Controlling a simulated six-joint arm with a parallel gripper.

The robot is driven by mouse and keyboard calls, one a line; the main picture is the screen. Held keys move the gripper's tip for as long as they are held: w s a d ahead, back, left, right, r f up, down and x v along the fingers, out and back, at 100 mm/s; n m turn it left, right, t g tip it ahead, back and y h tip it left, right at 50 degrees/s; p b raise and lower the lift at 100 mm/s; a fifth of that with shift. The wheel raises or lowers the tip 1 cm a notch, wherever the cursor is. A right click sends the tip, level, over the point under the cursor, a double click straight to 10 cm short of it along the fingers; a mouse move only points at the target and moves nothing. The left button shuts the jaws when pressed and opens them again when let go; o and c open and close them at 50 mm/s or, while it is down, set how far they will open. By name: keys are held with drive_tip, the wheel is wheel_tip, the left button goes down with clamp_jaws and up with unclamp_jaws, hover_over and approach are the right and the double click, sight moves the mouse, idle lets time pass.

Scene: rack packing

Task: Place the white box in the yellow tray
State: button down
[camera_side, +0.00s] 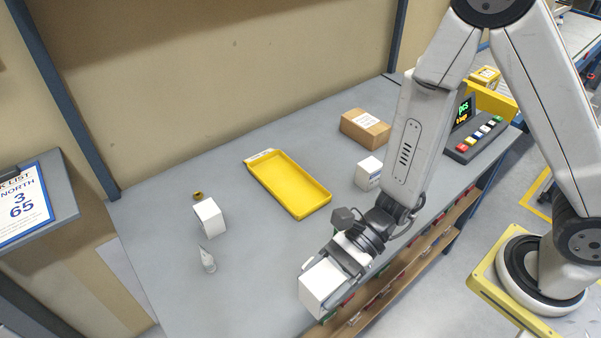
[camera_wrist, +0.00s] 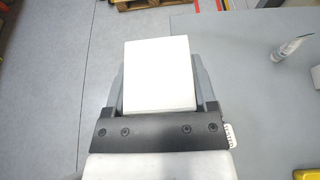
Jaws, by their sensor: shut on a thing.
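A white box (camera_side: 322,288) is held between the fingers of my gripper (camera_side: 343,272) near the table's front edge. In the wrist view the white box (camera_wrist: 159,75) fills the space between the two grey fingers of my gripper (camera_wrist: 158,85). The yellow tray (camera_side: 316,198) lies flat and empty on the table, up and to the left of my gripper. Two other white boxes stand on the table: one at the left (camera_side: 210,217) and one right of the tray (camera_side: 368,173).
A small tube (camera_side: 207,260) and a small yellow-and-dark roll (camera_side: 197,195) are at the left. A button panel (camera_side: 474,140) with a display sits at the right end.

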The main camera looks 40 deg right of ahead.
drive_tip(key=w+d+m+t+h, duration=0.2)
drive_tip(key=w+d+m+t, duration=0.4)
drive_tip(key=d, duration=0.5)
drive_tip(key=w+d+m+t+h, duration=0.2)
drive_tip(key=w+d+m+t, duration=0.15)
drive_tip(key=w+d, duration=0.55)
hover_over(304, 199)
drive_tip(key=shift+s+f, duration=0.15)
drive_tip(key=shift+f, duration=4.15)
drive_tip(key=shift+w+f, duration=0.2)
drive_tip(key=shift+f, duration=1.65)
